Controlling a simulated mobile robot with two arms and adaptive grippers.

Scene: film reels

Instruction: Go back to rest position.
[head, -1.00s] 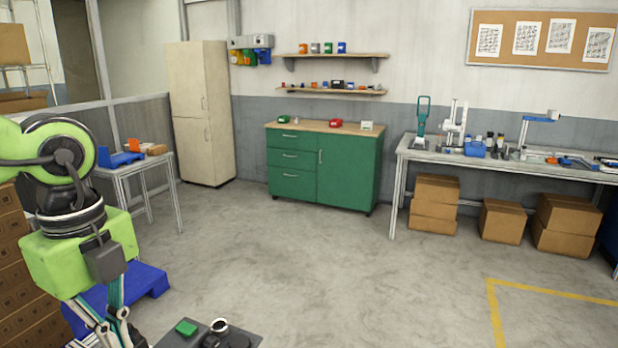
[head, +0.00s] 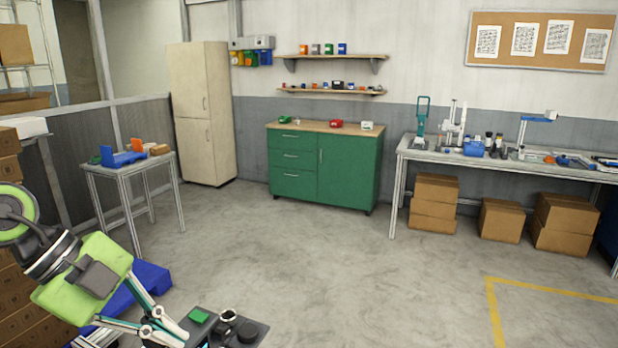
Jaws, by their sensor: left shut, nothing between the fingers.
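My left gripper (head: 176,334) is at the bottom left of the head view, at the end of my green and black arm. It points down and to the right. Its two slim linkage fingers come together near the lower picture edge, and I see nothing held between them. The lowest part of the fingers is close to the picture edge. My right gripper is not in view.
A blue pallet (head: 152,276) lies on the floor behind my left gripper, with stacked brown boxes (head: 18,326) at the left edge. A small table (head: 127,170) stands beyond. A green cabinet (head: 347,172) and a workbench (head: 430,154) line the wall. The middle floor is clear.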

